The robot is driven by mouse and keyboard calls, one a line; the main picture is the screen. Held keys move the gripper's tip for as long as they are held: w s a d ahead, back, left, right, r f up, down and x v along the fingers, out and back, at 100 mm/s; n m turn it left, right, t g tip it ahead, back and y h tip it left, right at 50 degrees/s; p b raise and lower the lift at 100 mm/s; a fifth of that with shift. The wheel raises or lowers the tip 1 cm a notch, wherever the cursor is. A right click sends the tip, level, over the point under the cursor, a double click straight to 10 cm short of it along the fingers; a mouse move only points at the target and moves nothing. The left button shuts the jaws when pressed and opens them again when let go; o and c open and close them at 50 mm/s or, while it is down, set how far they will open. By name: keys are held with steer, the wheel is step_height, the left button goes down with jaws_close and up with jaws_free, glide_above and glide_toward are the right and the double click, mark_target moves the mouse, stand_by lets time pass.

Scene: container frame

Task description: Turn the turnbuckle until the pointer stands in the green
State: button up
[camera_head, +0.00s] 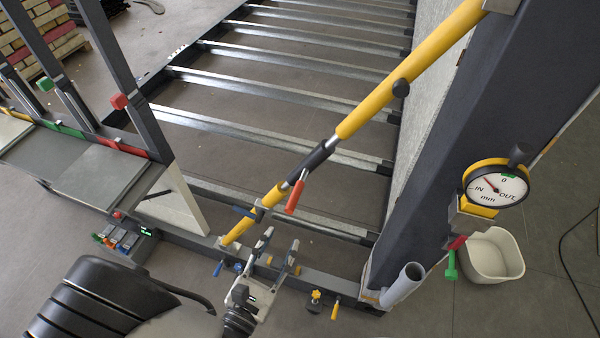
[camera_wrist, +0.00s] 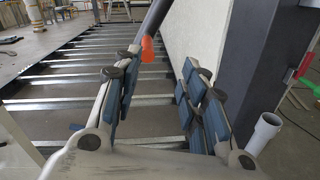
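The turnbuckle is a yellow diagonal brace (camera_head: 385,90) with a dark middle sleeve (camera_head: 316,158) and an orange-red handle (camera_head: 295,198) hanging from it. The handle also shows in the wrist view (camera_wrist: 147,50), beyond the left fingertip. The dial gauge (camera_head: 496,185), marked IN, OUT and mm, sits on the dark post at the right. Its red pointer leans up and left to the IN side, left of the small green mark by 0. My gripper (camera_head: 281,238) is open and empty, below the handle and apart from it; its spread fingers show in the wrist view (camera_wrist: 162,66).
A dark frame with metal cross-members (camera_head: 290,95) lies behind the brace. A dark post (camera_head: 455,120) stands right, with a grey pipe stub (camera_head: 404,284) and a white bin (camera_head: 490,255) nearby. A rack with grey panels (camera_head: 88,170) stands left. Small knobs line the front beam.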

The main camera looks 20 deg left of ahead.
steer(key=a+n+y, duration=0.1)
steer(key=b, duration=0.2)
glide_toward(299, 187)
steer(key=shift+y, duration=0.3)
steer(key=w, duration=0.3)
steer(key=w+f, duration=0.1)
steer(key=w, duration=0.5)
steer(key=shift+w+d+f, duration=0.2)
steer(key=shift+w+d, duration=0.05)
steer(key=shift+d, duration=0.1)
jaws_close()
